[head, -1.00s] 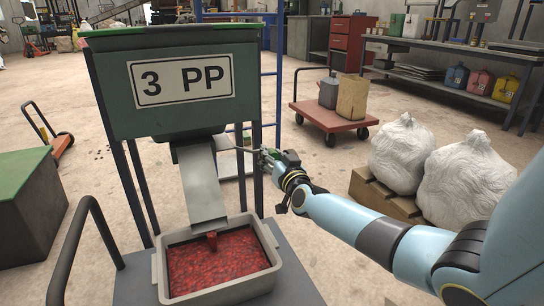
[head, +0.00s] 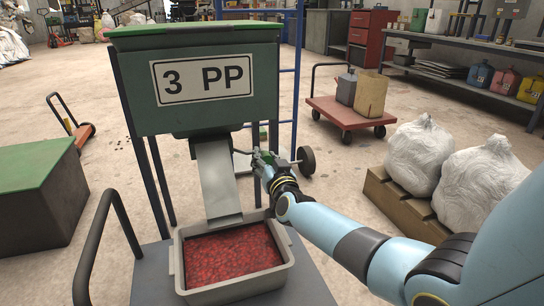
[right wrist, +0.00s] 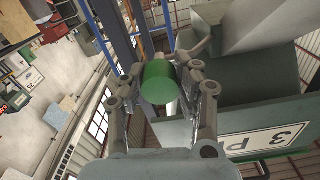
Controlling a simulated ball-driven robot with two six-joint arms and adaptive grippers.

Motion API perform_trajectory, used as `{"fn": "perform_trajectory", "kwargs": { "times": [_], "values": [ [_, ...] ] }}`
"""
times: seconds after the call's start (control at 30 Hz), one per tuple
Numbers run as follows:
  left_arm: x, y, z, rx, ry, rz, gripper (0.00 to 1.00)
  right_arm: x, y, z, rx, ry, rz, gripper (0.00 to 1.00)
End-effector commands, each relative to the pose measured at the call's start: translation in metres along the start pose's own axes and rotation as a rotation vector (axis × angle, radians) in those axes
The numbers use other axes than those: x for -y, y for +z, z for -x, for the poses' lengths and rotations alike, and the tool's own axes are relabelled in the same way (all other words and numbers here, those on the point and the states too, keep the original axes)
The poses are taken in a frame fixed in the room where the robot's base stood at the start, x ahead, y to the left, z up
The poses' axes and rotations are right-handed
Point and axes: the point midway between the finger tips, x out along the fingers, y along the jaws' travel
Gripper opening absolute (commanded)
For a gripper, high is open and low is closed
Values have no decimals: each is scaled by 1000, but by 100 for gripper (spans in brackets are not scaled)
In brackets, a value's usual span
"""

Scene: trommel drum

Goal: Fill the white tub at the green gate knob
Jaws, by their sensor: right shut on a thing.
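The white tub (head: 240,287), greyish in this light, stands under the chute (head: 218,180) of the green hopper (head: 205,118) marked "3 PP". Red granules (head: 232,248) cover its inside to a little below the rim. No stream shows at the chute's lower end. My right gripper (head: 262,160) is beside the chute at the end of the gate rod. In the right wrist view, its fingers are shut on the green gate knob (right wrist: 159,82), which sits between them. My left gripper is out of view.
The tub rests on a grey platform (head: 155,285) with a dark handrail at left. A green-topped box (head: 40,205) stands at left. White sacks (head: 418,155) on a pallet and a red cart (head: 345,113) are at right. Open floor lies between.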

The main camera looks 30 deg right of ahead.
Motion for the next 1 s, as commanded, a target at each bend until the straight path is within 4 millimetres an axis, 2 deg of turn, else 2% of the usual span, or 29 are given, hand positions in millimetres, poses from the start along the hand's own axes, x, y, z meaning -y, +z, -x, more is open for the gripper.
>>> {"fn": "perform_trajectory", "kwargs": {
  "times": [0.1,0.13,0.3,0.57,0.67,0.77,1.0],
  "values": [
    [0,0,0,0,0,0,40,3,2,1,3,-3,-3,0],
    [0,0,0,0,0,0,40,3,2,1,3,-3,-4,32],
    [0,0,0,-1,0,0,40,3,2,1,4,-2,-3,54],
    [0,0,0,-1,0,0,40,2,1,1,2,-1,-2,55],
    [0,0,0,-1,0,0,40,1,2,7,3,-1,-4,55],
    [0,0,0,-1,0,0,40,1,3,22,5,-2,-3,55],
    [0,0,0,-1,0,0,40,2,3,76,6,-3,-3,55]
  ]
}}
